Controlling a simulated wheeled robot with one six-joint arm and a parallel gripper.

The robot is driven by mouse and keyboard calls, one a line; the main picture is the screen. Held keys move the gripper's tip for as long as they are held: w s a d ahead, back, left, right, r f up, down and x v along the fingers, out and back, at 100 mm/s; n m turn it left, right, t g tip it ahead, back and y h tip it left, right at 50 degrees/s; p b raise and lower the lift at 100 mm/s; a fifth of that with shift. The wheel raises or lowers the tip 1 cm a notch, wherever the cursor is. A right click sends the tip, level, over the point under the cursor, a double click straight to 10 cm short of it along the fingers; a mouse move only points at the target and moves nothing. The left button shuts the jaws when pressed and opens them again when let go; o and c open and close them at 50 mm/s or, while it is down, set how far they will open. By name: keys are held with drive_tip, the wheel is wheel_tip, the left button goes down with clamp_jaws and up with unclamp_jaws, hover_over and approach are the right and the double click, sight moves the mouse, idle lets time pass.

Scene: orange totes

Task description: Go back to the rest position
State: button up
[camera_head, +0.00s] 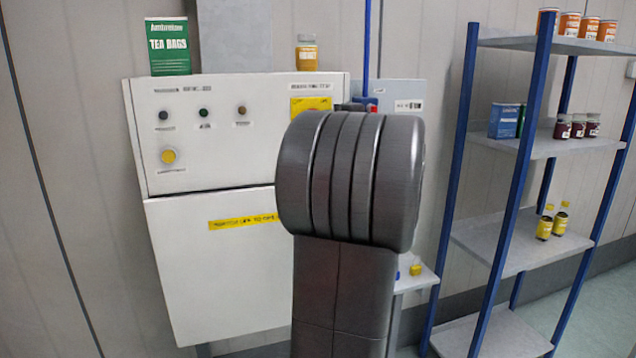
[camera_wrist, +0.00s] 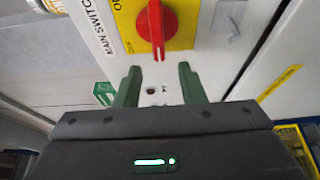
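My gripper (camera_wrist: 158,70) shows in the wrist view with its two green fingers apart and nothing between them. A red rotary switch (camera_wrist: 155,25) on a yellow plate (camera_wrist: 183,36), labelled as a main switch, is just beyond the fingertips. The fingers look apart from the switch, though the exact gap is hard to tell. In the head view my grey arm hides my gripper and most of the switch area. Part of the yellow plate (camera_head: 311,103) shows at the upper right of the white cabinet (camera_head: 225,275).
A green tea box (camera_head: 168,45) and an orange-labelled jar (camera_head: 306,53) stand on the cabinet. At right, a blue-posted shelf rack (camera_head: 523,180) holds cans, dark jars, a blue box and yellow-labelled bottles. Floor (camera_head: 612,300) shows beyond the rack.

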drive_tip(key=x, duration=0.6)
drive_tip(key=shift+p, duration=0.3)
drive_tip(key=b+v, duration=0.2)
drive_tip(key=v, duration=1.2)
drive_tip(key=w+a+m+t, duration=0.1)
drive_tip(key=w+a+m, duration=0.3)
drive_tip(key=w+a, duration=0.5)
drive_tip(key=shift+w+r+y, duration=0.4)
drive_tip(key=shift+w+r, duration=0.05)
drive_tip(key=shift+w, duration=0.4)
